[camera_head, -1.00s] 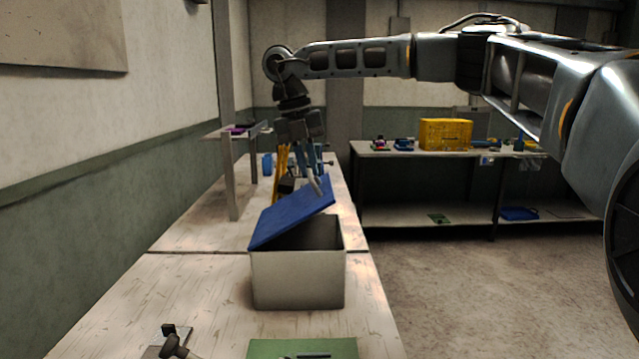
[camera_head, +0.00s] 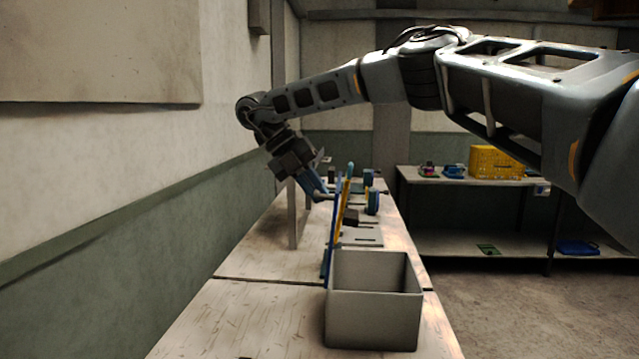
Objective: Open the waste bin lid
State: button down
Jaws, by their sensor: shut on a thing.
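The waste bin (camera_head: 373,322) is an open-topped grey box on the bench, and its empty inside shows. Its blue lid (camera_head: 331,240) stands about upright at the bin's left edge and is seen nearly edge-on. My gripper (camera_head: 322,196) is on the left side of the lid, near its upper part, with the fingers pointing down and right. It is shut on the lid's small pale handle. The exact contact at the fingertips is small and hard to make out.
The wooden bench (camera_head: 250,300) runs away from me along the left wall. Blue and yellow items stand behind the lid. A back shelf (camera_head: 450,183) holds a yellow crate (camera_head: 497,161) and small parts. Floor is clear at right.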

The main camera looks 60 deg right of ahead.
jog(key=shift+w+a+f+g, duration=0.4)
jog(key=shift+w+f+g, duration=0.1)
jog(key=shift+f, duration=0.15)
jog(key=c, duration=1.4)
grip_release()
jog(key=shift+o, duration=1.2)
jog(key=shift+d+r, duration=0.1)
jog(key=shift+r, duration=0.05)
jog(key=v, duration=0.8)
jog(key=shift+c, duration=0.2)
